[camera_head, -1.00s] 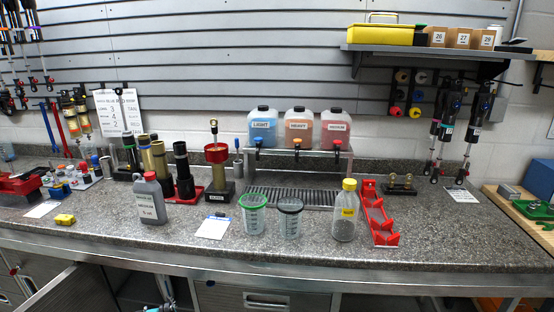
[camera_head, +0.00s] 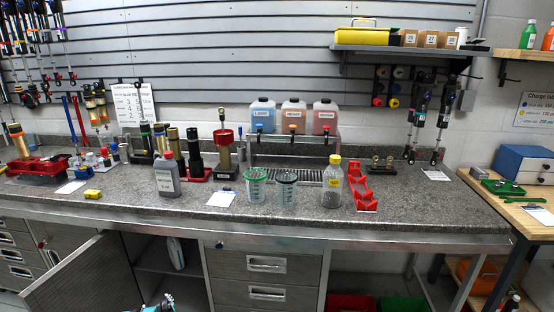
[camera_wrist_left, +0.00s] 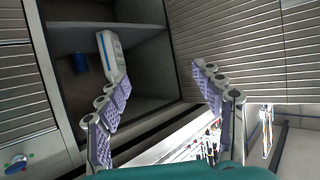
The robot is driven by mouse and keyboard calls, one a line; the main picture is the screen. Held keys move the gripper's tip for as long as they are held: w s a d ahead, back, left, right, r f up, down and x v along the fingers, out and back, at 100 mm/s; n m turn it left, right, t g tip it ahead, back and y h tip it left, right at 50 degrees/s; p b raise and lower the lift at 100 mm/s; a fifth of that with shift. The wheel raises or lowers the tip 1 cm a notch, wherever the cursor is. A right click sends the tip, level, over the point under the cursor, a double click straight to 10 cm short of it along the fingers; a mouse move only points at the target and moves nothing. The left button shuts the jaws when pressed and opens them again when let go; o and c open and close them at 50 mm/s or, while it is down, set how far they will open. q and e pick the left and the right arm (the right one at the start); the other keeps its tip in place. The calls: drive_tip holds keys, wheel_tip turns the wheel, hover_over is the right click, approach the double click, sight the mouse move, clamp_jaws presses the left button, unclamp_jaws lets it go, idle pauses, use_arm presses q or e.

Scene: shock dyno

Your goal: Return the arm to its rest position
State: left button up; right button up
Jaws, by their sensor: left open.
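My left gripper (camera_wrist_left: 161,76) is open in the left wrist view, with its two jointed fingers spread apart and nothing between them. It faces the front of the cabinets, with an open compartment (camera_wrist_left: 150,45) ahead of it. In the head view, only a small teal and black part of my left gripper (camera_head: 158,304) shows at the bottom edge, below the counter and in front of the cabinets. The rest of the left arm is hidden below the frame. My right gripper is not in view.
A cabinet door (camera_head: 78,276) stands open at the lower left. A white bottle (camera_head: 176,253) stands inside the cabinet; it also shows in the left wrist view (camera_wrist_left: 108,55). The counter (camera_head: 300,215) above holds bottles, cups and shock parts. A wooden bench (camera_head: 525,212) is at the right.

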use_arm(q)
drive_tip(key=d+r+m+g+h, duration=0.1)
drive_tip(key=d+r, duration=0.2)
drive_tip(key=r, duration=0.5)
drive_tip(key=d+r+h, duration=0.1)
drive_tip(key=d+r, duration=0.2)
drive_tip(key=r, duration=0.4)
drive_tip(key=s+d+r+m+h, duration=0.2)
drive_tip(key=s+d+r, duration=0.6)
drive_tip(key=r, duration=0.4)
drive_tip(key=s+d+m+g+h, duration=0.1)
drive_tip(key=s+d, duration=0.4)
drive_tip(key=s, duration=0.4)
drive_tip(key=s+d+r+m+h, duration=0.1)
drive_tip(key=s+d, duration=0.4)
drive_tip(key=s, duration=0.5)
drive_tip(key=s+d+r+m+g+h, duration=0.1)
drive_tip(key=s+d, duration=0.4)
drive_tip(key=s, duration=0.5)
drive_tip(key=shift+d+r+m+g+h, duration=0.2)
drive_tip(key=shift+m+g+h, duration=0.1)
drive_tip(key=shift+m+h, duration=0.55)
